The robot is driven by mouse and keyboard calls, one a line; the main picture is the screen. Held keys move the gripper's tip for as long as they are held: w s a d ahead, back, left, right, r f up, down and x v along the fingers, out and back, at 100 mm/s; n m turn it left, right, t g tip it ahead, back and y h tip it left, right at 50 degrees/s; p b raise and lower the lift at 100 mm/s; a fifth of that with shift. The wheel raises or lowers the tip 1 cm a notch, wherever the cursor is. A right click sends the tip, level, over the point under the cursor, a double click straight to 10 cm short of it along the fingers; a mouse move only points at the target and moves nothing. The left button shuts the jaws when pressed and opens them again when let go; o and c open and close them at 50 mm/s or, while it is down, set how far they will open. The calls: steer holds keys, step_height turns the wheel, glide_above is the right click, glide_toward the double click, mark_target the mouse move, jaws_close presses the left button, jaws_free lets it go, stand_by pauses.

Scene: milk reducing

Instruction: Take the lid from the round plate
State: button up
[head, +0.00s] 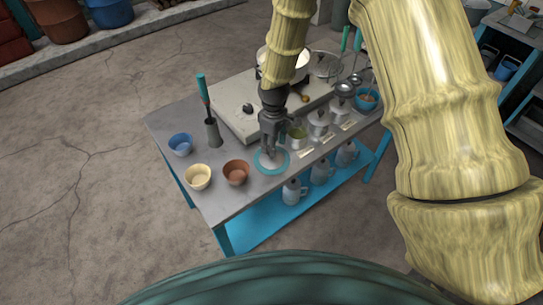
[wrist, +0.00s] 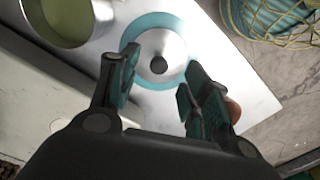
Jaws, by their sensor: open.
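The round plate (wrist: 129,34) has a teal rim and lies on the grey table; it also shows in the head view (head: 284,166). The lid (wrist: 172,46) is a silvery disc with a dark round knob (wrist: 158,66), and it sits on the plate inside the teal rim. My gripper (wrist: 163,88) is open and empty, pointing down over the plate. In the wrist view the knob appears between the two fingertips, slightly beyond them. Whether the fingers touch the lid cannot be told. In the head view my gripper (head: 269,150) hides part of the lid.
An open pot with green contents (head: 298,133) stands close to the plate. Lidded metal pots (head: 318,124) stand to its right. A brown bowl (head: 236,173), cream bowl (head: 198,177) and blue bowl (head: 180,144) stand to the left. A pale stove (head: 237,112) lies behind.

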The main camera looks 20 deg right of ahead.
steer(key=shift+w+f, duration=0.35)
steer(key=shift+f, duration=0.2)
steer(key=shift+s+a+p, duration=0.1)
steer(key=shift+s+p, duration=0.25)
steer(key=shift+s, duration=0.05)
steer(key=shift+f, duration=0.25)
steer(key=shift+w+a+f+p, duration=0.1)
steer(key=shift+w+f+p, duration=0.1)
steer(key=shift+f+p, duration=0.25)
steer(key=shift+w+a+f+p, duration=0.15)
steer(key=shift+f+p, duration=0.15)
steer(key=shift+f, duration=0.2)
steer(key=shift+s+d+f+p, duration=0.15)
steer(key=shift+f+p, duration=0.25)
steer(key=shift+f, duration=0.85)
jaws_close()
